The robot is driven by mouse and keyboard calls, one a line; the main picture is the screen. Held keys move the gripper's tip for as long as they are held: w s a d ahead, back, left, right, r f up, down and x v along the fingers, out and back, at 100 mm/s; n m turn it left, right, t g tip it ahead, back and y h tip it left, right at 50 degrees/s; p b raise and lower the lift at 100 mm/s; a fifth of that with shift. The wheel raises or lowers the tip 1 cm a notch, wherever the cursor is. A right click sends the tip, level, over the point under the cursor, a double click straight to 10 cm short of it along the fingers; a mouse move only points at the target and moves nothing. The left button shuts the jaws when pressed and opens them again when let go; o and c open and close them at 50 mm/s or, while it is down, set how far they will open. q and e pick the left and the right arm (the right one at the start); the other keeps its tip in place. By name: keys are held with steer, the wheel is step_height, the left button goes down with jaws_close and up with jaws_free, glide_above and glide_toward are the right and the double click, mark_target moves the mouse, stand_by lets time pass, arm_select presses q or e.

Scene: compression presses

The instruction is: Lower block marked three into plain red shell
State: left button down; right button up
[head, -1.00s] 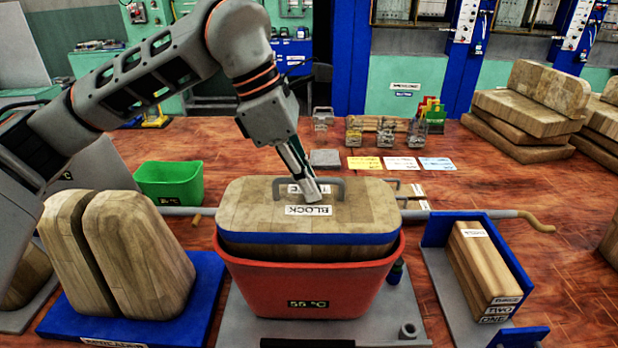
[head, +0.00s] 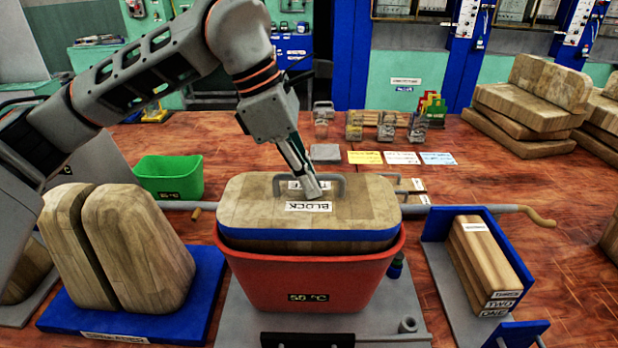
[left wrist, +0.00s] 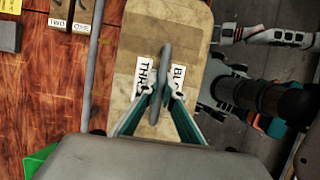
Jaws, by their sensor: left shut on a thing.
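The wooden block (head: 340,215) has a blue band round its lower part, a grey handle on top and labels, one reading BLOCK. In the left wrist view the block (left wrist: 135,45) shows a label partly reading THR. It sits in the mouth of the plain red shell (head: 305,284), which carries a 55 °C label. Its top and band stand above the shell's rim; its lower part is hidden inside. My left gripper (head: 312,192) is shut on the block's handle, and its fingertips (left wrist: 162,92) straddle the bar in the left wrist view. My right gripper is not in view.
A blue-edged holder (head: 510,262) with boards labelled ONE and TWO stands right of the shell. Two rounded wooden blocks (head: 130,248) stand on a blue base at left. A green bin (head: 168,180) and colored cards (head: 400,158) lie behind.

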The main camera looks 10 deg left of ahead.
arm_select(q)
steer(key=shift+f, duration=0.15)
stand_by(0.5)
steer(key=c, duration=2.1)
jaws_free()
steer(key=shift+c, duration=0.2)
steer(key=shift+s+f, duration=0.1)
steer(key=shift+f, duration=0.2)
steer(key=v, duration=1.2)
steer(key=shift+r, duration=0.2)
